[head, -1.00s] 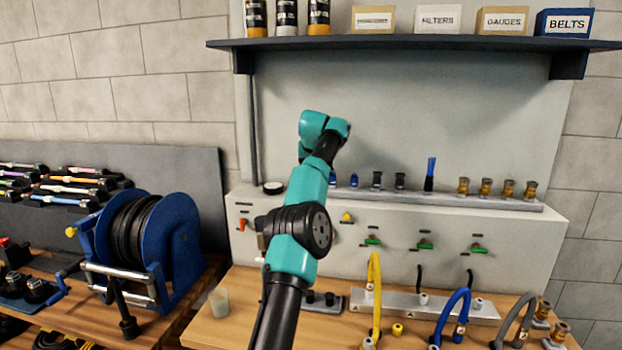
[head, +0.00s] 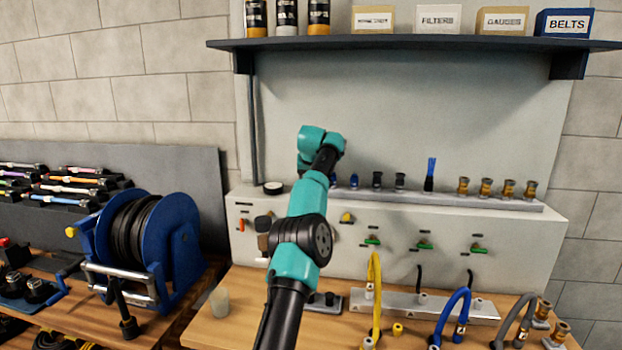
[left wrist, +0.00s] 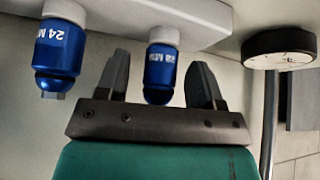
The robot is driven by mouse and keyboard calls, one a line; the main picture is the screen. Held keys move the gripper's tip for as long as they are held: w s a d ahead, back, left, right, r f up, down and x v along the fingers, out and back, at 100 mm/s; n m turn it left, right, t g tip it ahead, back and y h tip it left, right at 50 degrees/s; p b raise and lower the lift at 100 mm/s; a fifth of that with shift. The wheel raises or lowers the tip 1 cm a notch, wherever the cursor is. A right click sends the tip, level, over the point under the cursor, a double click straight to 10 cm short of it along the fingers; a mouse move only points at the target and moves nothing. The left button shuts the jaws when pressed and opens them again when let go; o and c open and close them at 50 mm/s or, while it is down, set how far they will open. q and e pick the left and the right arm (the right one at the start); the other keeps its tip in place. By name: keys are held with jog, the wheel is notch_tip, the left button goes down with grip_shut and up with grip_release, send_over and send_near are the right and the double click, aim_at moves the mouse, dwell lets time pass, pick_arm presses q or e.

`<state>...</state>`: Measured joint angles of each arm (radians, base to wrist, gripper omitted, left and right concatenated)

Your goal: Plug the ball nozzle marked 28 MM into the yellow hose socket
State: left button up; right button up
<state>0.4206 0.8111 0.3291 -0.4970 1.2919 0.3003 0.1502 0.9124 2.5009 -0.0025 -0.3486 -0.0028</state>
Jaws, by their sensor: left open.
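The blue nozzle marked 28 MM (left wrist: 159,72) hangs inverted in the left wrist view, its pale end against the white rail. My left gripper (left wrist: 160,82) is open, with one finger on each side of this nozzle and visible gaps to it. A blue nozzle marked 24 MM (left wrist: 61,45) sits beside it, outside the left finger. In the head view my arm hides the gripper and most of the 28 MM nozzle; the other blue nozzle (head: 354,181) shows on the rail. The yellow hose (head: 374,297) arches at the bench front; I cannot clearly make out its socket opening.
The rail (head: 440,198) also carries dark fittings, a blue brush and several brass fittings (head: 486,187). A shelf (head: 420,43) overhangs above. A blue hose (head: 452,312) and a grey hose (head: 513,325) stand right of the yellow one. A hose reel (head: 150,240) stands left.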

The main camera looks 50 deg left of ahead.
dwell(0.4)
pick_arm(q)
jog(key=c, duration=1)
jog(key=shift+o, duration=0.2)
